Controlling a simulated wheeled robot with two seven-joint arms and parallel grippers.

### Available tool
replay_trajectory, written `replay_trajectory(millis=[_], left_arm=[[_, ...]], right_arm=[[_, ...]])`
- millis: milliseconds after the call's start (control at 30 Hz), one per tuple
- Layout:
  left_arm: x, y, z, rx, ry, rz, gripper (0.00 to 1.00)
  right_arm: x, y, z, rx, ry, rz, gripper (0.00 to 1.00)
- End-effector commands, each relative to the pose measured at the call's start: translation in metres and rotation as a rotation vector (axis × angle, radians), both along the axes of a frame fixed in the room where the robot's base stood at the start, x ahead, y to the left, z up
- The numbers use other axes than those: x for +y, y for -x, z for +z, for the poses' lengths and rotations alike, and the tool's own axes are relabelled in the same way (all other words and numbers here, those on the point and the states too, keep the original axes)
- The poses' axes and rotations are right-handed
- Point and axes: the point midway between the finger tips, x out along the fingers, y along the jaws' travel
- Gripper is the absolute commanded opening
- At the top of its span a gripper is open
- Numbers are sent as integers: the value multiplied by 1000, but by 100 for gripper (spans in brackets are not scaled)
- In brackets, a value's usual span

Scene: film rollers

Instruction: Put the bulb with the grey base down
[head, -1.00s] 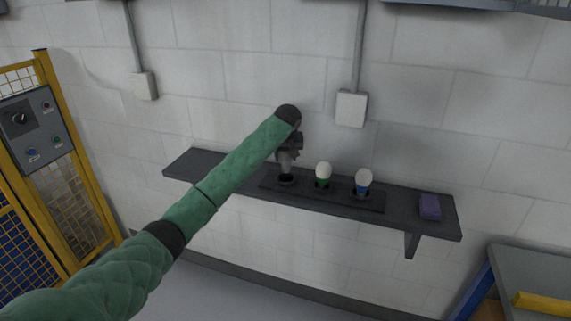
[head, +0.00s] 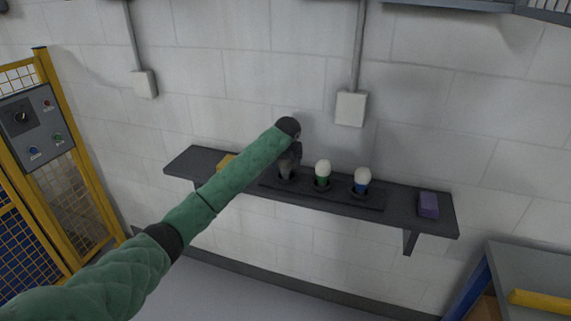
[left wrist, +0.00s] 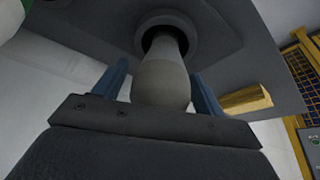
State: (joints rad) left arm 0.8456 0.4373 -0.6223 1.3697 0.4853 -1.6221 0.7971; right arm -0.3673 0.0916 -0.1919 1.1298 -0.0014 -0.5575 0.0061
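The bulb with the grey base (left wrist: 160,84) stands in the round left socket (left wrist: 167,27) of the dark holder. In the head view it (head: 286,172) is partly hidden below my left gripper (head: 291,158). In the left wrist view the blue fingers of my left gripper (left wrist: 159,84) stand on either side of the pale glass, with narrow gaps showing, so it looks open around the bulb. The dark holder (head: 343,199) also carries a green-based bulb (head: 323,174) and a blue-based bulb (head: 361,181). My right gripper is out of view.
The holder lies on a wall shelf (head: 400,205). A purple block (head: 428,205) sits at the shelf's right end and a yellow block (head: 226,161) toward the left. A grey table (head: 530,270) stands at lower right, a yellow-framed cage (head: 60,150) at left.

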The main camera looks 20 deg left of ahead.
Motion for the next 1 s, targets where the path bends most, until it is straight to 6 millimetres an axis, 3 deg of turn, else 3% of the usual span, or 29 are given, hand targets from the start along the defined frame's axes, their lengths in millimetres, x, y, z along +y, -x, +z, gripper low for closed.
replay_trajectory(millis=[300,467,1000], left_arm=[[0,0,2,-1,0,0,70],[-2,4,13,-3,1,-1,70],[-15,37,99,-2,0,-1,70]], right_arm=[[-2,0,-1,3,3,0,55],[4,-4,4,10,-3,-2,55],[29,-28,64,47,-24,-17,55]])
